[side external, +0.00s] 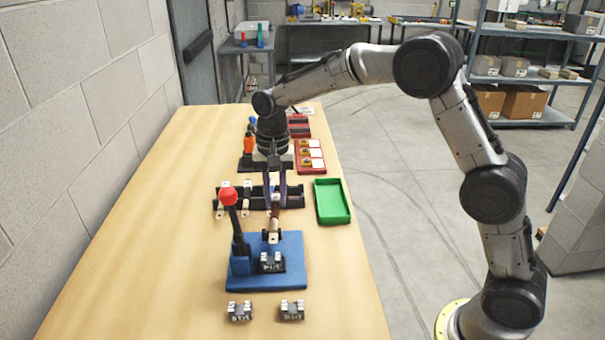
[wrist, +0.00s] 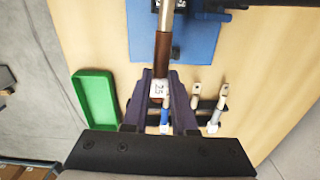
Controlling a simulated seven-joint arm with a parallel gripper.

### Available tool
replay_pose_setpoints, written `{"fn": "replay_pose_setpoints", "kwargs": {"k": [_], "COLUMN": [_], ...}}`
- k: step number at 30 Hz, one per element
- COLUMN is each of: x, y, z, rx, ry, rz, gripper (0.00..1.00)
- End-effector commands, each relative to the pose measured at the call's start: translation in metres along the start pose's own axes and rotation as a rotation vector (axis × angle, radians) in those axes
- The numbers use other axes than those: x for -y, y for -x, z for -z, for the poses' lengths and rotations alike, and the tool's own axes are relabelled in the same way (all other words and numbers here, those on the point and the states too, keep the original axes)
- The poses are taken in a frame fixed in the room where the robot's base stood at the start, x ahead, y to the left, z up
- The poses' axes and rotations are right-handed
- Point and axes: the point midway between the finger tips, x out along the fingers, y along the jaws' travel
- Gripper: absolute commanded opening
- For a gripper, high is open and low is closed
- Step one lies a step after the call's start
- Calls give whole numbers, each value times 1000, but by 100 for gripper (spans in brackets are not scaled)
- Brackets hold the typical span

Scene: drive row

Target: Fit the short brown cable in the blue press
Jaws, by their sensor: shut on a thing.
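My gripper (side external: 276,204) is shut on the brown cable (side external: 274,219), just behind the blue press. In the wrist view the cable (wrist: 162,57) sticks out from between my gripper's dark fingers (wrist: 161,78). It has a white tag reading 25 and a pale metal end that reaches over the blue base. The blue press (side external: 293,281) has a dark upright lever with a red knob and a metal block (side external: 271,263) on its base. The cable's lower end appears close to the back of that block; I cannot tell whether they touch.
A dark rack (side external: 231,201) with other cables stands behind the press, beside a green tray (side external: 332,201). Two loose metal blocks (side external: 240,311) (side external: 292,310) lie in front. Red trays (side external: 310,170) and an orange-handled tool (side external: 248,144) stand farther back. The table's left side is clear.

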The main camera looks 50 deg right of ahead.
Motion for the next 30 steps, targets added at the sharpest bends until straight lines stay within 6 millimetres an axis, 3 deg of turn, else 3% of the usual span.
{"fn": "replay_pose_setpoints", "kwargs": {"k": [6,30], "x": [13,12], "y": [-9,-64], "z": [-19,-19], "rx": [8,9], "ry": [51,51], "rz": [-11,-12], "gripper": [0,0]}}
